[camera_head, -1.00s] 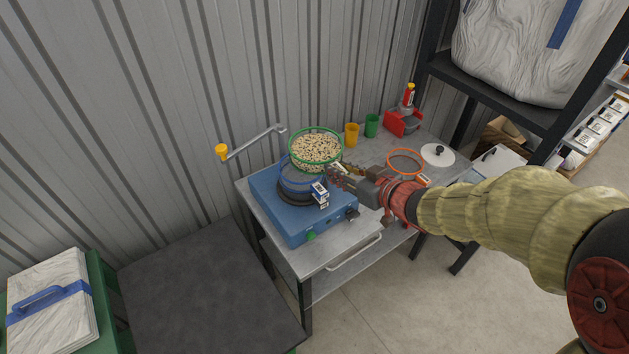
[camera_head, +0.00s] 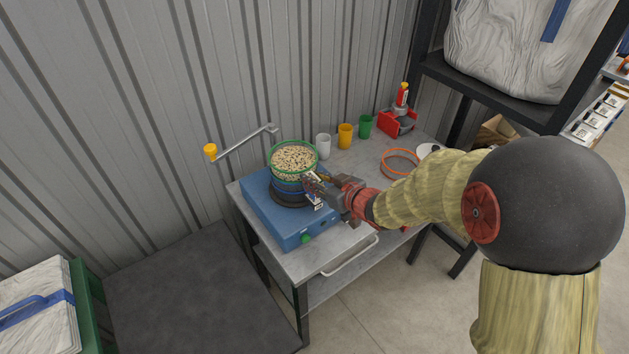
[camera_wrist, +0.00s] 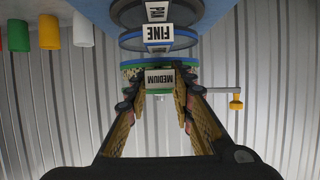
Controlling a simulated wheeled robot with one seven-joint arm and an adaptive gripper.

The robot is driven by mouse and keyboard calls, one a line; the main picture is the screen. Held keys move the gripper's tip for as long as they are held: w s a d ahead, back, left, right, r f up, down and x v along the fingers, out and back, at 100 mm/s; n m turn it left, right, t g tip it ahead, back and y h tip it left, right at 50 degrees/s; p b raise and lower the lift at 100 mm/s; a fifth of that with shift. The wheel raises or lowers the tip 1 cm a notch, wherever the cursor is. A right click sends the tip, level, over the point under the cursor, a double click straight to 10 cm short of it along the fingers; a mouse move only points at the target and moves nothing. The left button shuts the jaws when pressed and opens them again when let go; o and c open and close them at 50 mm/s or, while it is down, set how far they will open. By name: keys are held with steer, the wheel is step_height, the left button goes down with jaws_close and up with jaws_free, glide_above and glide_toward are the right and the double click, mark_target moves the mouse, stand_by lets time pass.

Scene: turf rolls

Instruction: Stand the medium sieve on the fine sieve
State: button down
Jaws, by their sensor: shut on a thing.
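The medium sieve (camera_head: 293,160) has a green rim and is full of pale and dark grains. It is upright, directly above the blue fine sieve (camera_head: 283,187). My gripper (camera_head: 311,181) is shut on the medium sieve at its label side. In the upside-down wrist view, the MEDIUM label (camera_wrist: 159,77) sits between the fingers (camera_wrist: 160,95), lined up with the FINE label (camera_wrist: 158,33). A narrow band shows between the two sieves there; I cannot tell whether they touch. The fine sieve stands on the dark pan (camera_head: 289,199).
The pan is on a blue shaker (camera_head: 272,222) on a grey bench (camera_head: 345,236). Behind stand white (camera_head: 323,146), yellow (camera_head: 345,136) and green (camera_head: 365,126) cups. An orange-rimmed sieve (camera_head: 399,162) lies to the right. A crank arm (camera_head: 242,145) reaches out at the left.

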steer(key=c, duration=1.5)
jaws_free()
steer(key=shift+c, duration=0.2)
